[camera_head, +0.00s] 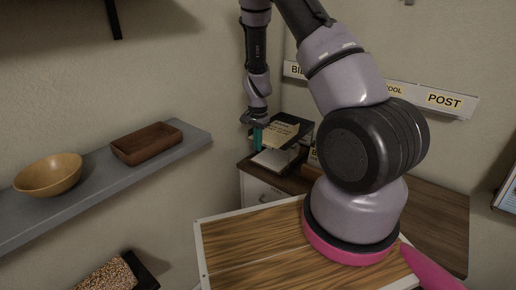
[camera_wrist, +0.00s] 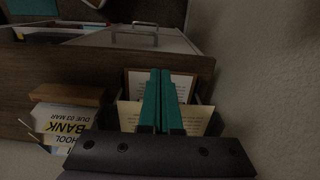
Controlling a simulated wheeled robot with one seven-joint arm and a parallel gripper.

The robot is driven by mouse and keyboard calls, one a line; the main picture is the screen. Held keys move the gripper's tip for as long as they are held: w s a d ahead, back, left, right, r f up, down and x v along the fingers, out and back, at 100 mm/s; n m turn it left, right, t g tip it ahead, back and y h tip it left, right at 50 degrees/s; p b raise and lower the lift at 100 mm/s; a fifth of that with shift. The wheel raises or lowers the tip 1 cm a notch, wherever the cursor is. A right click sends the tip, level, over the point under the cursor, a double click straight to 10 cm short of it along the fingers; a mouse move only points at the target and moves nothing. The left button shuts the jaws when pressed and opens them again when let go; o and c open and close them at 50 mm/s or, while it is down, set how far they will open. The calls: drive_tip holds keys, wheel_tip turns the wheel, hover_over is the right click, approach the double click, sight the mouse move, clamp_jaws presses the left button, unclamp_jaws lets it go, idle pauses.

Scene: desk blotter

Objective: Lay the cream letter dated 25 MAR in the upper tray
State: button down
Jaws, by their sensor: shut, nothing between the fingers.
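My gripper (camera_head: 257,140) has teal fingers pressed together and empty. It points down beside a dark letter tray stack (camera_head: 303,128) on the desk. A cream sheet (camera_head: 284,134) shows at the stack's upper level, and a paler sheet (camera_head: 270,160) lies lower, near the fingertips. In the wrist view the shut fingers (camera_wrist: 158,98) cover the middle of a cream letter (camera_wrist: 196,118). A paler letter (camera_wrist: 181,84) in a dark-edged tray shows beyond it. Small print is unreadable, so I cannot tell which letter is dated 25 MAR.
Cards marked BANK (camera_wrist: 66,128) and SCHOOL with DUE 03 MAR stand beside a wooden block (camera_wrist: 68,94). A wall strip (camera_head: 445,100) reads POST. A grey shelf (camera_head: 100,185) at left holds a wooden bowl (camera_head: 48,175) and a brown tray (camera_head: 146,144). The wall is close behind.

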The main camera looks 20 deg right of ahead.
wheel_tip(320, 180, up, 9)
drive_tip(key=shift+f, duration=0.2)
drive_tip(key=shift+s+a, duration=0.1)
